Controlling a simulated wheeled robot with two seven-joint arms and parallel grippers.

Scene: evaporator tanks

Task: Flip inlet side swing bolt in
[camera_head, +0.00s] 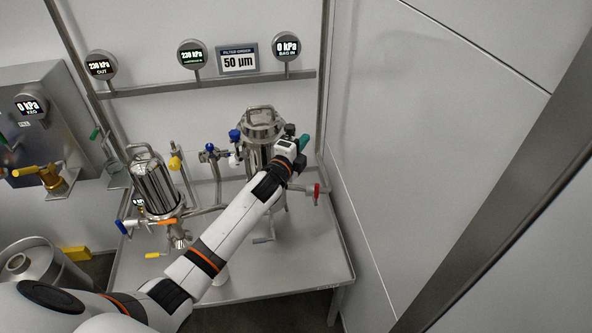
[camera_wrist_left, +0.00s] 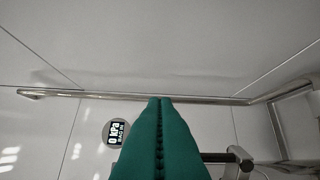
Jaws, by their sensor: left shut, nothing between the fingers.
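The steel bag filter housing (camera_head: 262,119) stands on the table with its handled lid on top. My left arm reaches across the front of it from the lower left. My left gripper (camera_head: 304,142), with teal fingers, is just right of the lid rim. It also shows in the left wrist view (camera_wrist_left: 160,101), where the two fingers are pressed together with nothing between them. I cannot single out the inlet side swing bolt; my wrist covers that side of the housing. A grey metal part (camera_wrist_left: 240,158) shows right of the fingers in the left wrist view. My right gripper is not in view.
A second, smaller steel housing (camera_head: 154,186) stands at the left of the table (camera_head: 300,268). A red-handled valve (camera_head: 316,191) is right of the large housing. A wall rail (camera_head: 210,85) carries gauges. The bare wall panel is close on the right.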

